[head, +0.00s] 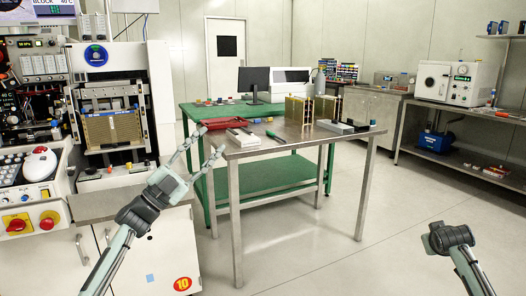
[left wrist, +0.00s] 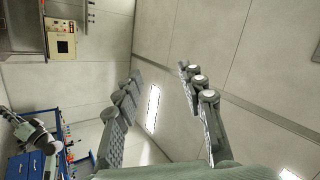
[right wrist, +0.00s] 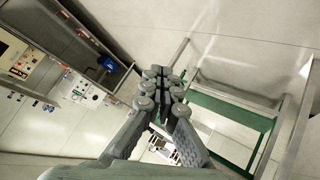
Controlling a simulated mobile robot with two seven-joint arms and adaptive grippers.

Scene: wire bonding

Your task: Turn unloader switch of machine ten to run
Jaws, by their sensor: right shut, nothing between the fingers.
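Machine ten stands at the left of the head view, with a round red label "10" (head: 182,284) on its white cabinet. My right gripper (right wrist: 165,75) is shut and empty, far right of the machine.
A steel table (head: 247,154) with a red tray, white blocks and brass magazines stands mid-view, before a green bench (head: 190,112). A shelf with an oven (head: 447,82) is at the right. The floor (head: 330,270) at front is clear.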

